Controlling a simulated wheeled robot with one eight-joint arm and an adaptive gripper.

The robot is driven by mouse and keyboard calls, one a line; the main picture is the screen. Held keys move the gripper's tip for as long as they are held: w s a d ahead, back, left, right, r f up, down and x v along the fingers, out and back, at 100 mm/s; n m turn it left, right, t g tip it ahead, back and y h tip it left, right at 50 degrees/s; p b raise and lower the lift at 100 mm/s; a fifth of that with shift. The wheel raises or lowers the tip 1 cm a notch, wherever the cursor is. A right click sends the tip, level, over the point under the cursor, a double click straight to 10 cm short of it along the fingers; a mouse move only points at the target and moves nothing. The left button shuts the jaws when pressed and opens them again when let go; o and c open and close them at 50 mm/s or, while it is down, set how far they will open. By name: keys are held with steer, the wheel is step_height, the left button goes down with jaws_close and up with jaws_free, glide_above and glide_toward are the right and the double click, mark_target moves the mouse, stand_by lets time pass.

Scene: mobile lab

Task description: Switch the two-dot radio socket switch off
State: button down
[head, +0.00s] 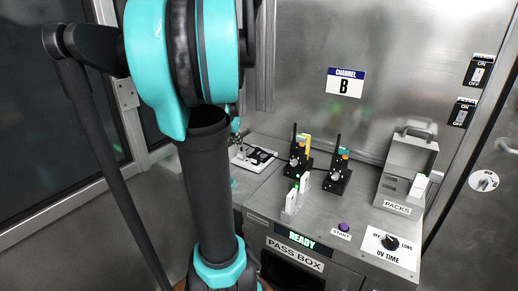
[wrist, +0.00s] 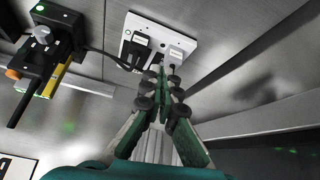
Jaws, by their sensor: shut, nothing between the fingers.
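A white double socket plate (wrist: 160,25) shows at the top of the wrist view, with a black plug (wrist: 140,46) on its left and a pale grey plug (wrist: 178,52) on its right. A small green mark shows near its left edge. In the head view the white socket plate (head: 240,162) lies on the bench, partly behind my arm. My gripper (wrist: 167,75) is shut and empty, its fingertips just below the plate near the grey plug. I cannot tell whether they touch it. The two-dot marking and the switch position are too small to read.
A radio in a black charger (head: 299,152) and another radio charger (head: 337,178) stand right of the plate. A charger (wrist: 50,40) with a cable shows in the wrist view. A packs box (head: 408,165), purple start button (head: 344,227) and UV dial (head: 390,242) are further right.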

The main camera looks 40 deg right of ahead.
steer(key=d, duration=0.3)
steer(key=d+r+m, duration=0.1)
steer(key=d, duration=0.1)
steer(key=d+r+m+g+h, duration=0.1)
steer(key=d, duration=0.2)
steer(key=shift+s+d+r, duration=0.15)
steer(key=shift+d+r, duration=0.05)
steer(key=shift+d, duration=0.1)
glide_above(263, 155)
steer(key=a, duration=0.1)
step_height(263, 155, down, 8)
steer(key=shift+s+r, duration=0.1)
steer(key=shift+r, duration=0.05)
steer(key=f, duration=0.3)
steer(key=shift+a+f, duration=0.1)
steer(key=shift+a, duration=0.2)
steer(key=shift+s+a+f, duration=0.1)
steer(key=shift+f, duration=0.4)
